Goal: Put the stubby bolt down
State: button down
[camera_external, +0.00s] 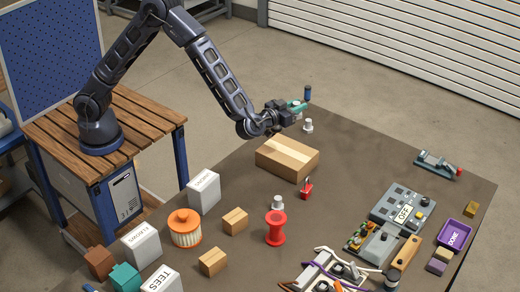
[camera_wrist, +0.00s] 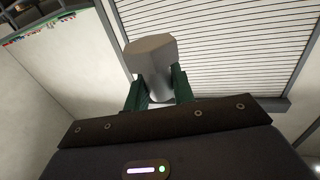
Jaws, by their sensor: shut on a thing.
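My gripper (camera_external: 299,105) is shut on a grey piece with a hexagonal head, which I take as the stubby bolt (camera_wrist: 152,55). In the wrist view the bolt stands out between the green fingers (camera_wrist: 158,92), and its lower part is hidden by them. In the external view my gripper is raised near the table's far edge, pointing sideways. A small dark blue cylinder (camera_external: 308,93) shows upright at the fingertips; I cannot tell whether it is part of the held piece.
A small pale fitting (camera_external: 308,126) stands on the brown table (camera_external: 365,150) just below my gripper. A cardboard box (camera_external: 287,158) lies nearer, with a red part (camera_external: 306,189) beside it. The table is bare right of the box, up to the grey control panel (camera_external: 403,208).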

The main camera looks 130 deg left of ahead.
notch_tip(320, 180, down, 18)
dwell(0.6)
jog(key=shift+f, duration=0.1)
jog(key=c, duration=1.2)
grip_release()
jog(key=shift+d, duration=0.15)
jog(key=v, duration=0.4)
jog(key=shift+s+d+r, duration=0.1)
jog(key=shift+d+r, duration=0.05)
jog(key=shift+r, duration=1.7)
jog(key=shift+d+r, duration=0.2)
jog(key=shift+r, duration=1.6)
